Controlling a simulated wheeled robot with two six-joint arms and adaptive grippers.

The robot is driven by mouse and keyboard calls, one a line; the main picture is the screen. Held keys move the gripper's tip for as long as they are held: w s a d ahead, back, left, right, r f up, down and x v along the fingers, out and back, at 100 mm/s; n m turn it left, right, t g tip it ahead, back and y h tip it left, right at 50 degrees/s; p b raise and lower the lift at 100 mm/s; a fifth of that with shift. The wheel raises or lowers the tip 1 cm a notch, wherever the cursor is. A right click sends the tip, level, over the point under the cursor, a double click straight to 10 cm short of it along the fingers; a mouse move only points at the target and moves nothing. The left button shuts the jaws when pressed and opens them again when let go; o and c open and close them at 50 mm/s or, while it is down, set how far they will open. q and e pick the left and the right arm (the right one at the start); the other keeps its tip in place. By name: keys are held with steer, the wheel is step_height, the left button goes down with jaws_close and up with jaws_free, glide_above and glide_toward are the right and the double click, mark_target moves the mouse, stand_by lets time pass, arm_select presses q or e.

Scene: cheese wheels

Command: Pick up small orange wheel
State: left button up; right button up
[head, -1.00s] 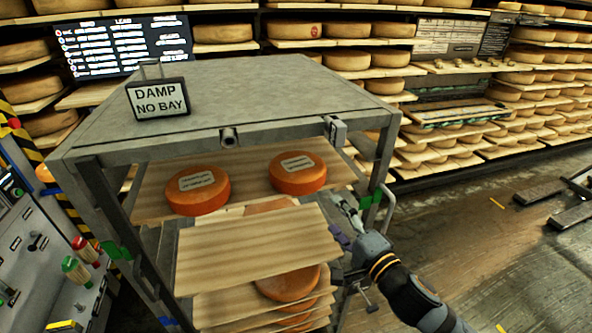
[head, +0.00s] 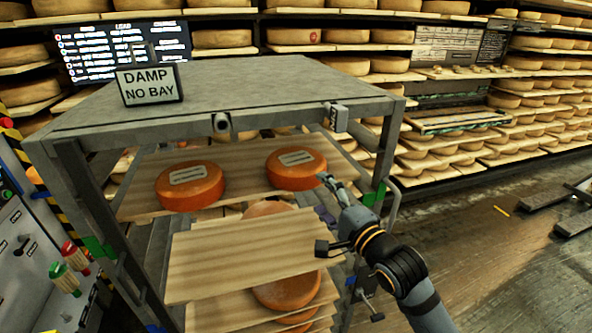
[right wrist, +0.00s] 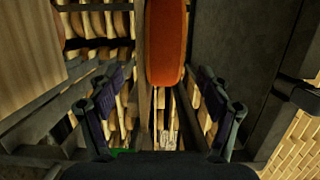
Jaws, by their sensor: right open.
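Two orange wheels with pale labels lie on the upper board (head: 232,170) of the rack. The left orange wheel (head: 190,188) looks slightly larger than the right orange wheel (head: 297,172). My right gripper (head: 326,182) is at the right wheel's lower right edge in the head view; whether it touches cannot be told. In the right wrist view an orange wheel (right wrist: 166,45) is seen edge-on ahead, centred between the spread fingers of my right gripper (right wrist: 163,100). The right gripper is open and empty. My left gripper is not in view.
The metal rack (head: 240,90) has a top with a "DAMP NO BAY" sign (head: 149,85) and posts close by the arm. A bare board (head: 240,255) juts out below, with more wheels (head: 287,290) under it. A control panel (head: 25,240) stands left. Floor is open at right.

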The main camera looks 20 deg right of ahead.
mark_target(311, 181)
steer(key=shift+w+r, duration=0.2)
steer(key=shift+w, duration=0.15)
steer(key=x, duration=0.2)
steer(key=p+x, duration=0.1)
steer(key=x, duration=0.1)
steer(key=shift+w+a+r, duration=0.15)
steer(key=shift+w+a, duration=0.05)
steer(key=shift+a, duration=0.2)
steer(key=shift+d, duration=0.15)
steer(key=shift+s, duration=0.1)
steer(key=shift+c, duration=1.2)
jaws_close()
steer(key=shift+r, duration=0.2)
